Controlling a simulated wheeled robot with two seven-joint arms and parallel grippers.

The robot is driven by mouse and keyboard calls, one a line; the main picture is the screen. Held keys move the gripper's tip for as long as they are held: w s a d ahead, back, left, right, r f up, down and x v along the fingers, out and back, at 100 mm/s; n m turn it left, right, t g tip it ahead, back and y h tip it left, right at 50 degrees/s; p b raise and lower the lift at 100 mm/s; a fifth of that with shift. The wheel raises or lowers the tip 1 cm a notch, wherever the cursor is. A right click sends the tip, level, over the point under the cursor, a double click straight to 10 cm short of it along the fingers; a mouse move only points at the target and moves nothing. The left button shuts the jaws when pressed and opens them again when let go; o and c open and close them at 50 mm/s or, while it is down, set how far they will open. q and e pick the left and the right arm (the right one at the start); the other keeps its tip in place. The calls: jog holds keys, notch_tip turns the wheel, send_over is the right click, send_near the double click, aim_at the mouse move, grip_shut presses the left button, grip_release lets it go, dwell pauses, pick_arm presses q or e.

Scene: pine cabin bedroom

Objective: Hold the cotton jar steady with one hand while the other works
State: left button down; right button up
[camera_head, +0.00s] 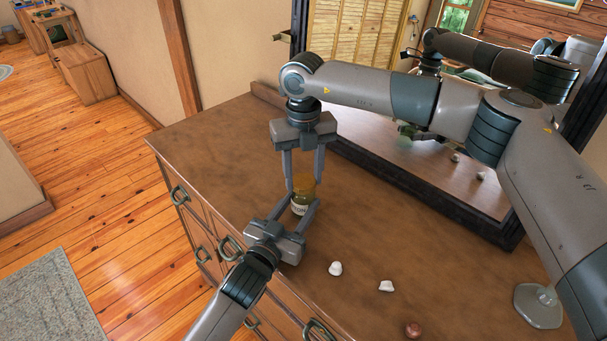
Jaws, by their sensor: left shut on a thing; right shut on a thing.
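The cotton jar (299,207) is a small olive-green jar with a pale label, upright on the wooden dresser top near its front edge. Its amber-brown upper part, which looks like the lid (304,183), sits at the top; I cannot tell whether it is seated or slightly raised. My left gripper (302,203) reaches in from the front, its fingers closed on either side of the jar's body. My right gripper (304,187) points down from above, its fingers closed around the lid. The fingers partly hide the jar.
Two white cotton pieces (335,268) (386,286) and a reddish-brown round object (413,330) lie on the dresser top (240,150). A grey round base (537,305) stands at right. A dark-framed mirror (430,190) rises behind. The dresser's left part is clear.

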aim_at(304, 181)
jog(key=n, duration=0.7)
jog(key=shift+n, duration=0.3)
jog(key=n, duration=1.2)
jog(key=shift+r, duration=0.1)
jog(key=n, duration=0.6)
jog(key=shift+n, duration=0.3)
jog(key=shift+r, duration=0.45)
jog(key=shift+r, duration=0.6)
jog(key=shift+r, duration=0.1)
jog(key=shift+r, duration=1.95)
pick_arm(q)
jog(key=c, duration=0.9)
grip_release()
